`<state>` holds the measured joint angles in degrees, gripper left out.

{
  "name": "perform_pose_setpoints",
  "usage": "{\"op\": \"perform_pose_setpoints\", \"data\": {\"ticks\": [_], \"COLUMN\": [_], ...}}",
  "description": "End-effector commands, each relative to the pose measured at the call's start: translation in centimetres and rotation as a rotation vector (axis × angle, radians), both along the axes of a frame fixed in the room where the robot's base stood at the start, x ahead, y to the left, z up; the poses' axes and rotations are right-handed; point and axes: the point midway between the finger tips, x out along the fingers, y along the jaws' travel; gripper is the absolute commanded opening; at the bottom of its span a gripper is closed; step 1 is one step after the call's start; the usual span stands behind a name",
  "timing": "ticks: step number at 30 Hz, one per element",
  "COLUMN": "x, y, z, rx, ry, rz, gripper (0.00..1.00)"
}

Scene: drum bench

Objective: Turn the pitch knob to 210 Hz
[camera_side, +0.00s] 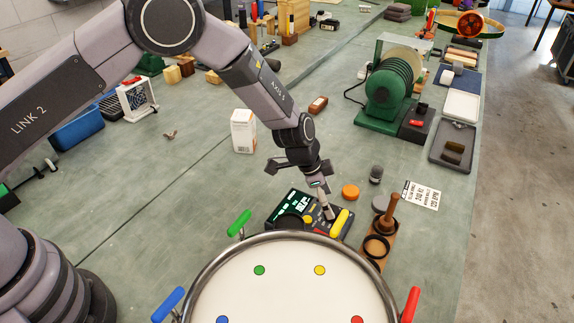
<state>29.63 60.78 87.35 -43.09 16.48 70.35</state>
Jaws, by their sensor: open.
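A dark control unit (270,220) with a lit green display (291,208) sits on the bench just behind the drum (300,290). The digits on the display are too small to read surely. My gripper (327,212) points down over the right part of the unit, its fingertips at or just above the panel. It is open. The gripper covers part of the panel, and I cannot make out the pitch knob or whether the fingertips touch it. A yellow round part (308,220) shows left of the fingertips.
The drum has coloured handles, with the yellow one (340,222) close to my gripper's right. A wooden stand with a mallet (388,212), an orange puck (350,191) and a printed card (421,195) lie to the right. A white box (243,131) stands behind left.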

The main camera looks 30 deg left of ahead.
Motion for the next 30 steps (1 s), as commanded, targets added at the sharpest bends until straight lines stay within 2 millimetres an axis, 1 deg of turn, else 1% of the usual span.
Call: {"op": "perform_pose_setpoints", "data": {"ticks": [1,3,6,9,17,30], "x": [0.1,0.3,0.5,0.6,0.6,0.6], "y": [-0.3,-0.6,-0.8,-1.0,-1.0,-1.0], "z": [-0.8,-1.6,-2.4,-2.7,-2.8,-2.7], "rx": [0.001,0.001,0.0,0.0,-0.001,0.0], "ry": [0.0,0.0,0.0,-0.001,0.0,0.0], "rz": [0.0,0.0,0.0,0.0,0.0,0.0], "gripper": [0.64,0.64,0.64,0.64,0.64,0.07]}}
